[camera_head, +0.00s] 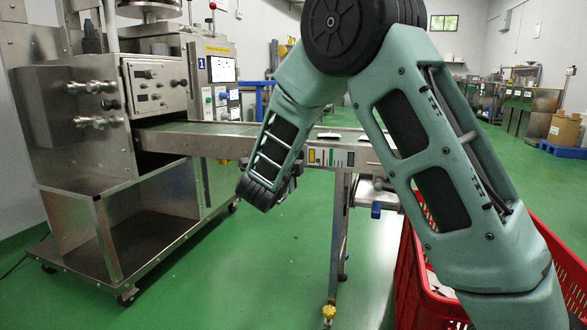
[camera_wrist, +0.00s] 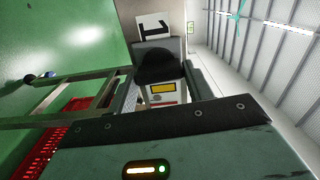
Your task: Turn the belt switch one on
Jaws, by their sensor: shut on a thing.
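In the wrist view, part of the panel with a yellow label (camera_wrist: 163,88) shows just past my fingers. My gripper (camera_wrist: 160,68) is at the panel, its dark fingers shut on what appears to be the belt switch. The switch itself is hidden behind the fingers, so its turned position cannot be seen. In the head view my wrist hides most of the gripper beside the panel's left end.
A steel packing machine (camera_head: 163,87) stands at the left. A red crate (camera_head: 425,295) sits on the floor at the lower right, close to my arm. Green floor is open between machine and conveyor leg.

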